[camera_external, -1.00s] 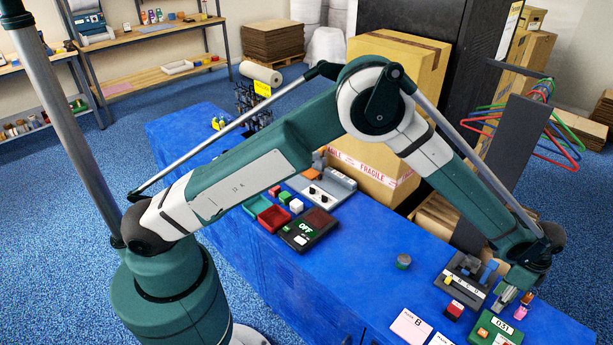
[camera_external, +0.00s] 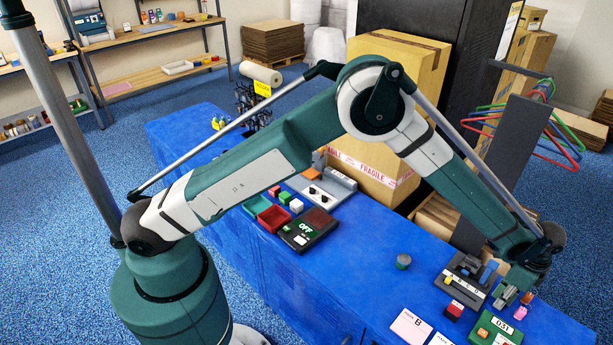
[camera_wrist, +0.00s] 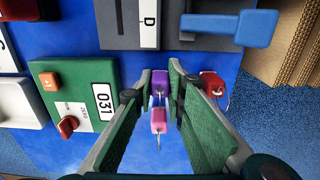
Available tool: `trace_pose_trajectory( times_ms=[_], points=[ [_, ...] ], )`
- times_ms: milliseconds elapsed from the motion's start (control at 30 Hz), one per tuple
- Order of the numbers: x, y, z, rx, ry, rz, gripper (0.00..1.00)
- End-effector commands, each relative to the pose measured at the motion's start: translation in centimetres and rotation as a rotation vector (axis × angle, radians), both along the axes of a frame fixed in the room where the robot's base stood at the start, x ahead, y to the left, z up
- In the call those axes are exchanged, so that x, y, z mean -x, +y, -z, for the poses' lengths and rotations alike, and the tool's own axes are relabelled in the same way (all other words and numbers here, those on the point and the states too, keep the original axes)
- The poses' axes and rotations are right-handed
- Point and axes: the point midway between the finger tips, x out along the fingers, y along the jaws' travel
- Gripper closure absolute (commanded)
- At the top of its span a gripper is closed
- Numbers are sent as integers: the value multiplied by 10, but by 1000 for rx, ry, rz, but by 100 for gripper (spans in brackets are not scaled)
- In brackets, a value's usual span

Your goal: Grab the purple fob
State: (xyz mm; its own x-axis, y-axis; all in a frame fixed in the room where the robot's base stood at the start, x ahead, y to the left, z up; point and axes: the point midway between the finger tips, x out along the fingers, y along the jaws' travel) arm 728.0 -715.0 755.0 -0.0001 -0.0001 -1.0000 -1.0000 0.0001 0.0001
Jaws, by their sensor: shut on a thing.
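The purple fob (camera_wrist: 159,82) sits between my fingertips in the wrist view. My gripper (camera_wrist: 161,74) is shut on it, with a green-padded finger on each side. A pink fob (camera_wrist: 159,121) with a metal ring shows just nearer the camera, between the fingers; I cannot tell whether it touches them. A red fob (camera_wrist: 211,83) with a ring lies just right of the right finger. In the external view my gripper (camera_external: 506,297) is low at the table's right end, with the pink fob (camera_external: 519,312) beside it. The purple fob is not clear there.
A green box marked 031 (camera_wrist: 88,73), with an orange button and red knob, stands close left of my gripper. A dark grey block with a blue lever (camera_wrist: 240,28) is just beyond. Cardboard (camera_wrist: 290,50) is at the right. Blue table (camera_external: 370,280) is clear further left.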

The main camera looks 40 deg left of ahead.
Motion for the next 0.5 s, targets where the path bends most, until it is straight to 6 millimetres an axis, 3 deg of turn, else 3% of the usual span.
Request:
trace_pose_trajectory(
  times_ms=[267, 500],
  points=[
    [0, 0, -14, 0, 0, 0, 91],
    [0, 0, -46, 0, 0, 0, 91]
  ],
)
